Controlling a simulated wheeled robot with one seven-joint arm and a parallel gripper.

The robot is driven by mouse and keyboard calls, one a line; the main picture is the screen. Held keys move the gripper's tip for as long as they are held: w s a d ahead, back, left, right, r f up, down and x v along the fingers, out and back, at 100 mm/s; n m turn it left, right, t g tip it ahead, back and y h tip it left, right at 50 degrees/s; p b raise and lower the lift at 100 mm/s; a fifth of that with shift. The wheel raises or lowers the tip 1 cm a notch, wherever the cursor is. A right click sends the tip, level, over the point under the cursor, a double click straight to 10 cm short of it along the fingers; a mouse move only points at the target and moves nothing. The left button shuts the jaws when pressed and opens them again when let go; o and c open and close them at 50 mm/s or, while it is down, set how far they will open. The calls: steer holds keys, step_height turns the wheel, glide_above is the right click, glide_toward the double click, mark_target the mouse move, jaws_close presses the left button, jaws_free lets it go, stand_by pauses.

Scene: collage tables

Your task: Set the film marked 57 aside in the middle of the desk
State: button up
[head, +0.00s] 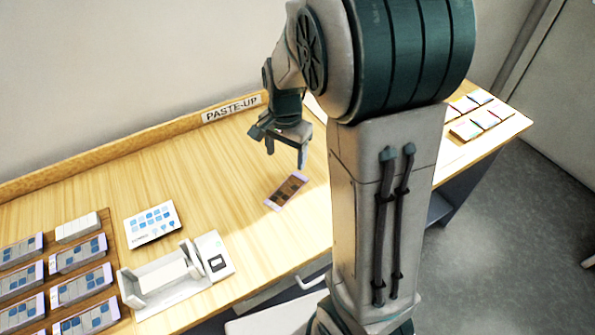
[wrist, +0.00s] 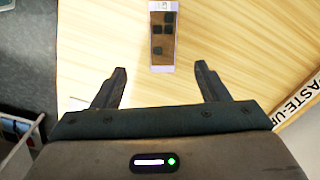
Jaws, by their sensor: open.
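A film strip (head: 287,191) with brown, dark-squared panes and pale lilac ends lies flat on the wooden desk (head: 190,180), near its middle. It also shows at the top of the wrist view (wrist: 162,38), just beyond the fingertips. Its number is too small to read. My gripper (head: 285,155) is open and empty above the desk, behind and slightly above the film. In the wrist view both fingers (wrist: 163,80) are spread wide with bare wood between them, apart from the film.
A tray (head: 118,262) of several stacked films stands at left, beside a white printed card (head: 152,222) and a white holder device (head: 170,280). A "PASTE-UP" sign (head: 232,109) is on the back ledge. Small coloured cards (head: 484,118) lie at far right. Wood around the film is clear.

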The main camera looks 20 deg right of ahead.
steer(key=s+r+n+t, duration=0.1)
steer(key=s+r+n, duration=0.3)
steer(key=s, duration=0.4)
steer(key=s+r+n+t, duration=0.1)
steer(key=s+r+n, duration=0.3)
steer(key=s+n, duration=0.2)
steer(key=shift+s+a+t, duration=0.3)
steer(key=shift+s+t, duration=0.1)
steer(key=shift+s, duration=0.7)
